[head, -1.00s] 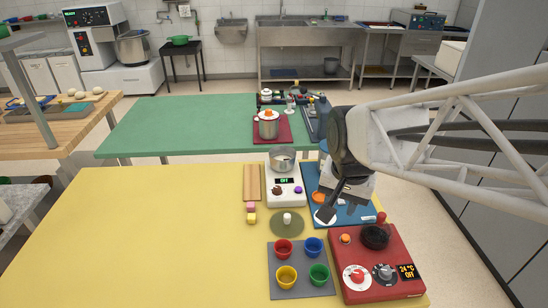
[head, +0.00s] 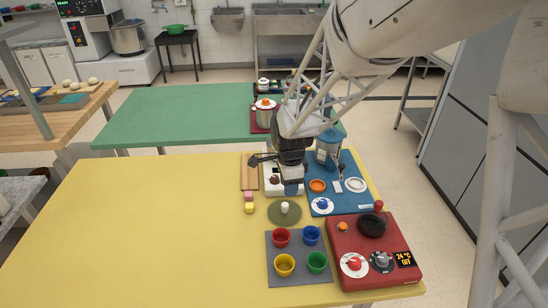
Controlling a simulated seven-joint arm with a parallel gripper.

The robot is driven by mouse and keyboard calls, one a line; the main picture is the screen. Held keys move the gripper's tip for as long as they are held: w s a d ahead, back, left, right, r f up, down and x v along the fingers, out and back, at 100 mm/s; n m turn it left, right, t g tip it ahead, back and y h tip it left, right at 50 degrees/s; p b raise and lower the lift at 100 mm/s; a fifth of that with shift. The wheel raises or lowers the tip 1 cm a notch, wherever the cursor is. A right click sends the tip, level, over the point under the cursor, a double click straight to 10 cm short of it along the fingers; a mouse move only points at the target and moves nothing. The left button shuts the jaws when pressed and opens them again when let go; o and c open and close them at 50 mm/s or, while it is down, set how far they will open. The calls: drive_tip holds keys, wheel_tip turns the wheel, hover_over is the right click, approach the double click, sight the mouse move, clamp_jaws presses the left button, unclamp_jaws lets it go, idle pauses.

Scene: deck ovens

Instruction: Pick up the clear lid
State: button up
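A round, olive-tinted disc that looks see-through, with a white knob (head: 284,219), lies flat on the yellow table, below the white scale in the picture. It seems to be the clear lid. My gripper (head: 291,185) is above and beyond it, pointing down over the scale (head: 271,192). It is apart from the disc. My gripper's dark body hides part of the scale and the metal pot that stood there. The fingertips are small and dark, so I cannot tell whether they are open or shut.
A grey tray (head: 272,273) with several coloured cups is in front of the disc. A red hotplate unit (head: 343,229) stands to the right. A blue mat (head: 350,203) holds rings and a blue-knobbed white lid (head: 322,206). The yellow table's left side is clear.

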sight(285, 204)
drive_tip(key=shift+w+a+f+m, duration=0.3)
drive_tip(key=shift+w+f+m, duration=0.1)
drive_tip(key=shift+f, duration=0.25)
drive_tip(key=shift+w+a+f+m, duration=0.3)
drive_tip(key=shift+w+f, duration=0.1)
drive_tip(key=shift+f, duration=0.25)
drive_tip(key=shift+f, duration=0.1)
drive_tip(key=shift+f, duration=1.2)
drive_tip(key=shift+f, duration=0.1)
drive_tip(key=shift+s+d+f, duration=0.1)
drive_tip(key=shift+f, duration=1.15)
drive_tip(key=shift+s+d+f, duration=0.1)
drive_tip(key=shift+f, duration=1.15)
drive_tip(key=shift+c, duration=0.3)
drive_tip(key=c, duration=0.5)
drive_tip(key=shift+r, duration=0.1)
drive_tip(key=shift+c, duration=0.2)
